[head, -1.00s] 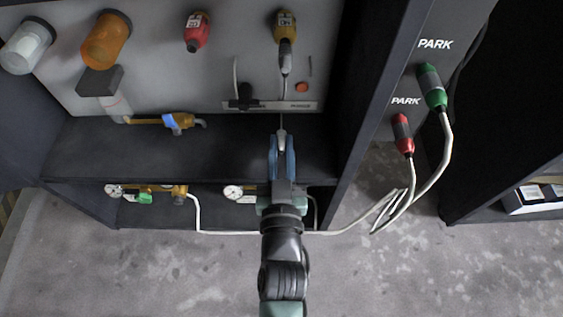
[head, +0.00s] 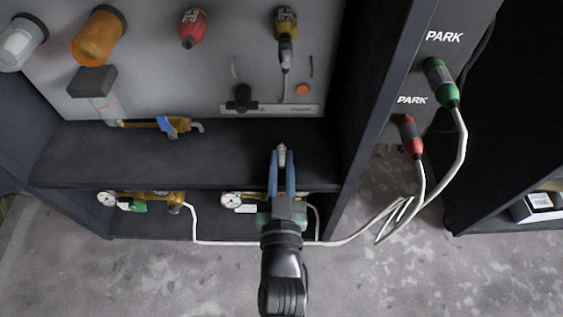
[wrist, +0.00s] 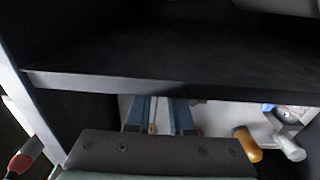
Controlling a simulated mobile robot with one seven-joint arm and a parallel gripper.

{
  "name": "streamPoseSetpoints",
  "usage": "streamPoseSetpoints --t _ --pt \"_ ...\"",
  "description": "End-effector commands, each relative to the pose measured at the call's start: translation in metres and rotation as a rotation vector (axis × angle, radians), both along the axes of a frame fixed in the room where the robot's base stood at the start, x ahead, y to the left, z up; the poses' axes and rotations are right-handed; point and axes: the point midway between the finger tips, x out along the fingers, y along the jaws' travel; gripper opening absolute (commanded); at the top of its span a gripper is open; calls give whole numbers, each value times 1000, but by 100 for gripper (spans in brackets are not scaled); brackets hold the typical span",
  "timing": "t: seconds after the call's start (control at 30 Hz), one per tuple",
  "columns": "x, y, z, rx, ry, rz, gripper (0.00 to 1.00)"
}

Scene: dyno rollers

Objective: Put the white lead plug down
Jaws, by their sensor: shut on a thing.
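The white lead plug (head: 281,149) is a small pale piece between the fingertips of my gripper (head: 281,158) in the head view. My gripper is shut on it, in front of the dark shelf below the grey panel. The plug points up the picture, toward the panel. I cannot tell whether it touches the shelf. In the wrist view, the blue fingers (wrist: 160,116) show below the shelf's edge, with a pale strip between them. Most of the plug is hidden by the fingers.
The dark shelf (head: 225,150) has clear room around my gripper. A brass valve (head: 165,124) lies to its left. Gauges (head: 232,199) sit below. Green (head: 440,80) and red (head: 410,137) plugs hang in the PARK panel at right, with white cables trailing to the floor.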

Motion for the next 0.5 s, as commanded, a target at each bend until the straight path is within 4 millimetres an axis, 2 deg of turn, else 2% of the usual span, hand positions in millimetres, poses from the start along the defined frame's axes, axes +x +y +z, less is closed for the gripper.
streamPoseSetpoints --t 0.03,0.07,0.1,0.23,0.27,0.5 --pt "-1 0 -14 2 31 3 0" --pt "-1 0 -14 2 32 3 0" --pt "-2 0 -14 2 34 3 24" --pt "-2 0 -15 3 35 3 47" --pt "-2 0 -15 3 36 3 50" --pt "-3 -2 -16 3 38 -1 50"
